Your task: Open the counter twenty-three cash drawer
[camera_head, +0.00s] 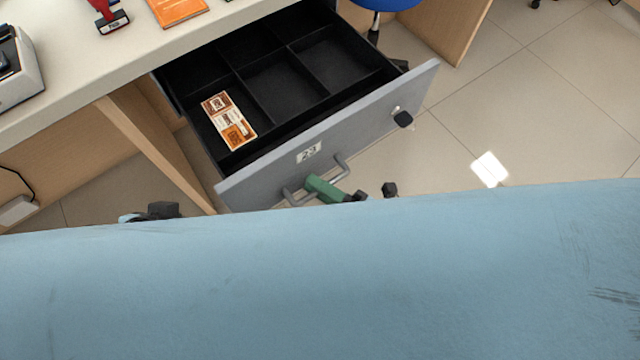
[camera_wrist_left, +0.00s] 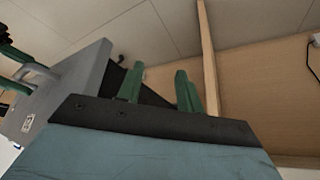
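The counter twenty-three cash drawer (camera_head: 283,150) is pulled well out from under the counter, its grey front labelled 23. Its black tray has several compartments, and orange-brown banknotes (camera_head: 230,120) lie in one near the front left. My right gripper (camera_head: 326,190) is at the drawer's bar handle (camera_head: 292,197); a green finger overlaps the bar, and I cannot tell whether it grips it. The handle (camera_wrist_left: 40,72) and green right fingers also show in the left wrist view. My left gripper (camera_wrist_left: 160,85) is open and empty, left of the drawer in the head view, mostly hidden there.
The pale counter top (camera_head: 60,75) holds a red stamp (camera_head: 110,18), an orange booklet (camera_head: 176,8) and a grey machine (camera_head: 18,70). A black key or knob (camera_head: 403,118) sticks out of the drawer front. A blue stool (camera_head: 385,4) stands behind.

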